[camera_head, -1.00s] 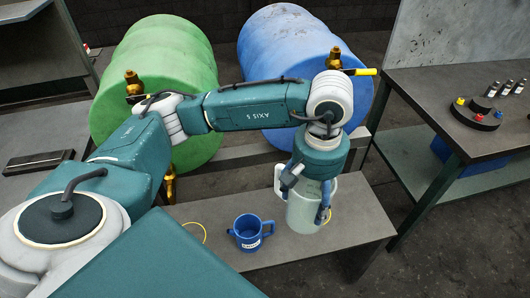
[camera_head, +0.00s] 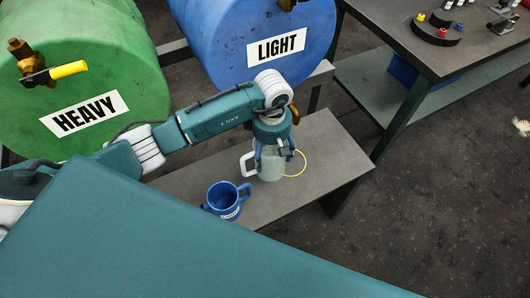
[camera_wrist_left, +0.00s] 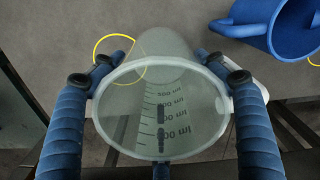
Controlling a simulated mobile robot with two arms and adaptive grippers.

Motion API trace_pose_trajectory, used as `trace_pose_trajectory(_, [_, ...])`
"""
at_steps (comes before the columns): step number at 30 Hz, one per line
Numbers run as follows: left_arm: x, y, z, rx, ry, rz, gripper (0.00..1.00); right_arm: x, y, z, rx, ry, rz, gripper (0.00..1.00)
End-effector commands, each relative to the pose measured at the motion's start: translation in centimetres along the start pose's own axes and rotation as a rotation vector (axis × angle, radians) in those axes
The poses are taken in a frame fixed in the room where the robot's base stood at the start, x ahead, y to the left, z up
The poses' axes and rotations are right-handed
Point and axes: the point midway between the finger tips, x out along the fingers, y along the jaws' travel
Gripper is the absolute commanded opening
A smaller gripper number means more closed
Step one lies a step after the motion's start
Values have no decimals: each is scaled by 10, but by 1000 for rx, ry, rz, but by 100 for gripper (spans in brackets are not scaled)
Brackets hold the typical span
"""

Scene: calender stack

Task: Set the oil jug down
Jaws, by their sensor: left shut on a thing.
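The oil jug (camera_head: 270,170) is a clear, pale measuring jug with a white handle, at the far part of the low grey bench. My left gripper (camera_head: 273,153) comes down from above and is shut on it. In the left wrist view, the jug (camera_wrist_left: 165,110) sits between the two blue fingers, its rim towards the camera and its scale marks showing. A yellow ring (camera_head: 303,168) on the bench shows at the jug's right side, partly behind it. The jug looks upright and beside or overlapping the ring. I cannot tell whether its base touches the bench. My right gripper is not in view.
A blue mug (camera_head: 224,202) stands on the bench (camera_head: 330,160) left of the jug. A green drum labelled HEAVY (camera_head: 110,60) and a blue drum labelled LIGHT (camera_head: 235,40) lie behind. A taller table (camera_head: 400,35) stands at right. The bench's right end is bare.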

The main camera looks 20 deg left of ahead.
Motion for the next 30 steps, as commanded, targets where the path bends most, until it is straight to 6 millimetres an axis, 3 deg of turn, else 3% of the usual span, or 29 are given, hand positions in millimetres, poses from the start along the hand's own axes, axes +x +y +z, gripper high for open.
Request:
trace_pose_trajectory(12, [48, 0, 0, 1, -1, 0, 45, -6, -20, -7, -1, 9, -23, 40])
trace_pose_trajectory(25, [57, 1, 0, 3, 1, 2, 45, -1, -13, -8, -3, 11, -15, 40])
trace_pose_trajectory(26, [56, 1, 0, 3, 0, 2, 78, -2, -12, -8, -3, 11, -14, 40])
trace_pose_trajectory(28, [55, 1, 0, 2, 0, 1, 92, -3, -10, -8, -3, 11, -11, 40])
trace_pose_trajectory(30, [55, 0, 0, 2, 0, 1, 93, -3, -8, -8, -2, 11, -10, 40])
